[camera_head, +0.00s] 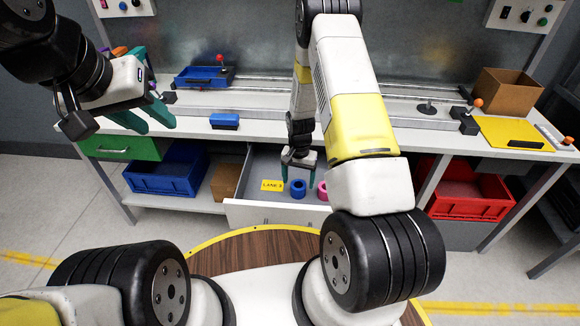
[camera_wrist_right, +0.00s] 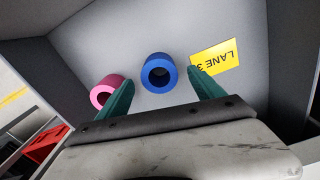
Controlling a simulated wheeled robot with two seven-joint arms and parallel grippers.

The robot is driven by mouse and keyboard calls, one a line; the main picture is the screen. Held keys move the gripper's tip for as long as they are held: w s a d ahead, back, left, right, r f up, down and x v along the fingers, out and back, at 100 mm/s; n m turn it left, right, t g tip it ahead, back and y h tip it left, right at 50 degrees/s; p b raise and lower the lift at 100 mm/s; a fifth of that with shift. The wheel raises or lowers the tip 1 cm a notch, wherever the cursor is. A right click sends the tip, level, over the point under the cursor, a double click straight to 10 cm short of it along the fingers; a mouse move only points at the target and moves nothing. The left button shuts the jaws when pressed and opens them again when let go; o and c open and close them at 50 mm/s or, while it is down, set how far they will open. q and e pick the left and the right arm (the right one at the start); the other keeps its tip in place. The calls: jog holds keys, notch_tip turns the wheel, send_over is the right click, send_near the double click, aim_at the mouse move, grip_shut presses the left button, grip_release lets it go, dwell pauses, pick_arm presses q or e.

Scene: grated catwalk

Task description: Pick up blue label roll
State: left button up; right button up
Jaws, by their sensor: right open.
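The blue label roll (camera_head: 298,188) lies in an open grey drawer under the workbench, its hole showing. In the right wrist view the blue roll (camera_wrist_right: 159,73) sits ahead of and between the fingers, apart from them. My right gripper (camera_head: 298,170) reaches down into the drawer above the blue roll; its teal fingers are open and empty, and they also show in the right wrist view (camera_wrist_right: 160,95). My left gripper (camera_head: 152,118) is at the upper left, over the bench, with its teal fingers spread and nothing between them.
A pink roll (camera_wrist_right: 108,90) lies beside the blue one, near one finger. A yellow LANE 3 card (camera_wrist_right: 214,62) lies on the other side. The drawer (camera_head: 240,212) has walls around the rolls. Blue bin (camera_head: 165,186) and red bin (camera_head: 462,207) stand on either side.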

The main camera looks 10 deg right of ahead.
aim_at(298, 186)
jog(key=shift+f, duration=2)
jog(key=shift+r, duration=0.1)
jog(key=c, duration=1.5)
